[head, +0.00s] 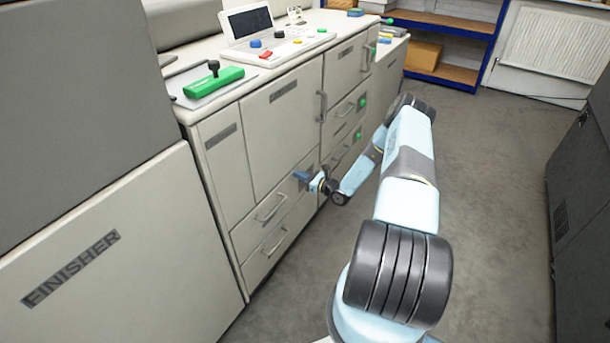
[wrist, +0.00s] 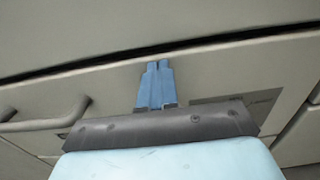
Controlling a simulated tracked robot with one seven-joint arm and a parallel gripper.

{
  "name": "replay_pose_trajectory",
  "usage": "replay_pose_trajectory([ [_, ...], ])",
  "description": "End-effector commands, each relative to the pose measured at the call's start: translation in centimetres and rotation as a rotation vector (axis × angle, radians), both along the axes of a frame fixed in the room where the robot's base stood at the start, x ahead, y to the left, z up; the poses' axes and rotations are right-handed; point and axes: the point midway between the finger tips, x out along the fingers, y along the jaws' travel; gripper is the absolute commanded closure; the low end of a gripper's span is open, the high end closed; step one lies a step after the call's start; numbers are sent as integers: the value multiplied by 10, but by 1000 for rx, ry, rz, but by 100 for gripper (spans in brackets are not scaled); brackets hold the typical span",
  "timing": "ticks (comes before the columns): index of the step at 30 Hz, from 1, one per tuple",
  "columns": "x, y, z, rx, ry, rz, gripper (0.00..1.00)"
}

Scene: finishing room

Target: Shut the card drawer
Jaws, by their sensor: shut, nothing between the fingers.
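My gripper (head: 299,175) is shut and empty, at the right end of the upper drawer (head: 246,238) in the cabinet's lower left part. In the wrist view, my gripper (wrist: 157,66) has its blue fingers together in front of a beige drawer front (wrist: 225,75). I cannot tell whether the tips touch it. A dark gap runs along its top edge. A bar handle (wrist: 50,122) is to the left. A label (wrist: 262,98) to the right is partly hidden and unreadable, so I cannot confirm that this is the card drawer.
A lower drawer (head: 262,262) sits below. Doors and drawers with bar handles and green marks (head: 362,103) continue to the right. The worktop bears a green-handled tool (head: 213,84) and a control panel (head: 280,45). Grey floor (head: 480,190) is clear, with a dark cabinet (head: 580,200) at right.

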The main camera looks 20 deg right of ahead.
Motion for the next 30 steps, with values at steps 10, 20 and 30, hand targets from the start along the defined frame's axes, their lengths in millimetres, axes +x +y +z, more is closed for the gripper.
replay_pose_trajectory([
  [10,-16,-11,2,2,-4,10,100],
  [20,-68,-52,1,1,-2,9,100],
  [30,-99,-75,1,1,-2,8,100],
])
